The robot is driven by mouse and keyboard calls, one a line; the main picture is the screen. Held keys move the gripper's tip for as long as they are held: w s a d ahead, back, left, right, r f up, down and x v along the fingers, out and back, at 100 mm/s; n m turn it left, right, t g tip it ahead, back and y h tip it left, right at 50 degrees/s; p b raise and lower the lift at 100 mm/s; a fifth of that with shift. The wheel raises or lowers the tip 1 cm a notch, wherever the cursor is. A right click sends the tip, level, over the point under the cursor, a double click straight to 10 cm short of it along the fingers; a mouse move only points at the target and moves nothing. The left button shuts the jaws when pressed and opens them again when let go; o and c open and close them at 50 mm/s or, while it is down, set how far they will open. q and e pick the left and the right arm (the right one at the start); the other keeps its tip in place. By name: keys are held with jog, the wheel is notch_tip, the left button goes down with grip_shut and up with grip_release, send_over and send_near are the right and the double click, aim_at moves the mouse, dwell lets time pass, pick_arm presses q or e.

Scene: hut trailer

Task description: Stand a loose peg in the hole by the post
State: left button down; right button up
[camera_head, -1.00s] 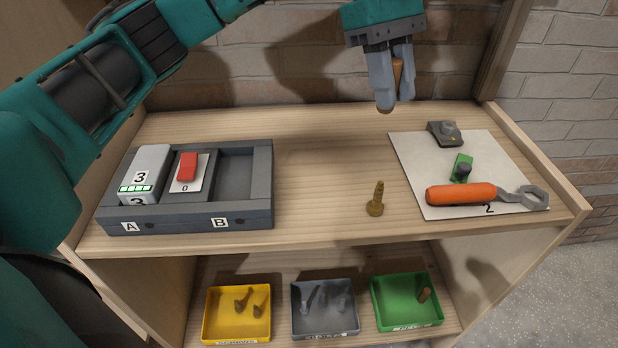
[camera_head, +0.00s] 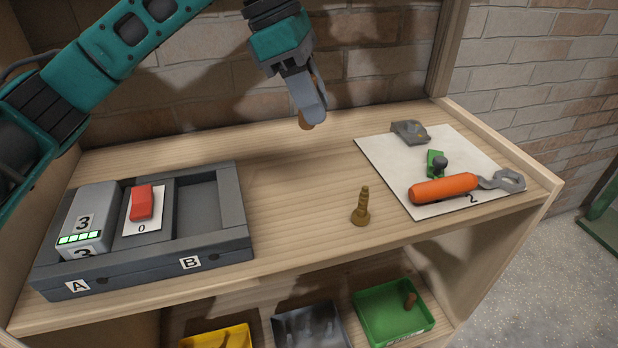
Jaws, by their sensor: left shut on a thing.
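My left gripper (camera_head: 310,100) is shut on a brown peg (camera_head: 306,124) and holds it above the back of the bench top. The peg's lower end shows below the fingers; most of it is hidden. A brass, stepped post-like piece (camera_head: 361,208) stands upright on the bench, below and right of the gripper. A green piece with a dark knob (camera_head: 437,163) and a grey block (camera_head: 410,132) sit on a pale sheet (camera_head: 388,175). I cannot tell where the hole is. My right gripper is not in view.
An orange-handled wrench (camera_head: 445,189) lies on the sheet. A dark grey tray (camera_head: 210,255) at left holds a grey box marked 3 (camera_head: 90,220) and a red switch (camera_head: 142,202). Yellow (camera_head: 205,338), grey (camera_head: 310,328) and green bins (camera_head: 395,315) stand on the shelf below.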

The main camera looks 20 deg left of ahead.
pick_arm(q)
notch_tip(320, 180, down, 13)
jog(key=shift+r+b, duration=0.2)
jog(key=shift+b, duration=0.65)
jog(key=shift+f, duration=0.2)
jog(key=c, duration=0.9)
grip_release()
jog(key=shift+o, duration=0.2)
jog(key=shift+a+r, duration=0.1)
jog(key=shift+r, duration=0.4)
jog(key=p+v, duration=0.1)
jog(key=v, duration=1)
jog(key=shift+a+r+p, duration=0.15)
jog(key=shift+r+p, duration=0.05)
jog(key=shift+p, duration=0.2)
